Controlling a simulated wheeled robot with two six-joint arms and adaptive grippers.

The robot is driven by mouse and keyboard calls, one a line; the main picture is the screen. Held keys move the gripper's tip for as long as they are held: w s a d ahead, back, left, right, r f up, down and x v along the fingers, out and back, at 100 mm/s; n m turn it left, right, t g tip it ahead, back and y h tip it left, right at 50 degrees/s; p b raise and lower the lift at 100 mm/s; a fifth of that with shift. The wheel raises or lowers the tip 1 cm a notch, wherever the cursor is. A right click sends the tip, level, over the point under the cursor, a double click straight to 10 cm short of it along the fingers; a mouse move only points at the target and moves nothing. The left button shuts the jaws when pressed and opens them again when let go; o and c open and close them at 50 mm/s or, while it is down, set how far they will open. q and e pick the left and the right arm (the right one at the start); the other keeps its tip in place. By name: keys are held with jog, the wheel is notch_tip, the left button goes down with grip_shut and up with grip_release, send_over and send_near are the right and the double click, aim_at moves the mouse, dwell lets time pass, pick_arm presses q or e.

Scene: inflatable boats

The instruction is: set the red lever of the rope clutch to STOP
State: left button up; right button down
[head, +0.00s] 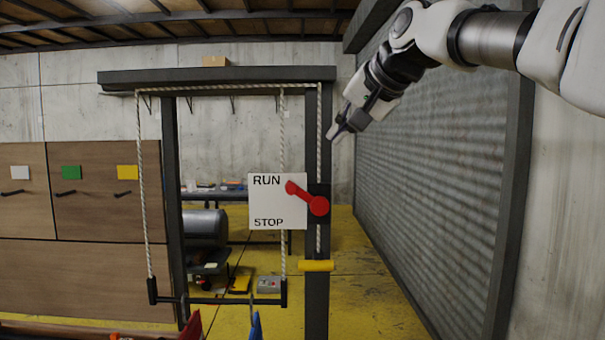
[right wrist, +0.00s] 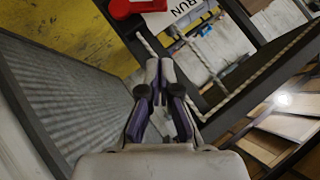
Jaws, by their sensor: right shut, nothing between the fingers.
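The red lever (head: 304,195) of the rope clutch is mounted on a dark post. Its pivot is at the right, and its arm points up and left toward the word RUN on the white sign plate (head: 268,212). STOP is printed at the plate's lower edge. My right gripper (head: 335,132) is above and right of the lever, apart from it, shut and empty. In the right wrist view the shut fingers (right wrist: 160,66) point toward the rope and post, with part of the red lever (right wrist: 135,7) at the top edge. My left gripper is not in view.
A white rope (head: 319,130) runs down the post to a yellow handle (head: 316,266). Other ropes hold a dark bar (head: 220,301) at the left. A corrugated wall panel (head: 430,160) stands right of the post. Wooden cabinets (head: 90,190) stand at far left.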

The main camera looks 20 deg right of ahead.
aim_at(293, 183)
jog(key=w+a+f+p, duration=0.1)
jog(key=w+f+p, duration=0.1)
jog(key=f, duration=0.1)
jog(key=w+a+f+p, duration=0.2)
jog(key=w+f+p, duration=0.1)
jog(key=w+a+f+p, duration=0.2)
jog(key=w+f+p, duration=0.1)
jog(key=shift+w+a+f, duration=0.15)
jog(key=shift+w, duration=0.05)
dwell(0.5)
jog(key=shift+s+d+r, duration=0.15)
jog(key=shift+d+r, duration=0.05)
jog(key=shift+d, duration=0.2)
jog(key=shift+s+d+r, duration=0.1)
jog(key=shift+d+r, duration=0.1)
jog(key=shift+d, duration=0.2)
jog(key=shift+p, duration=0.3)
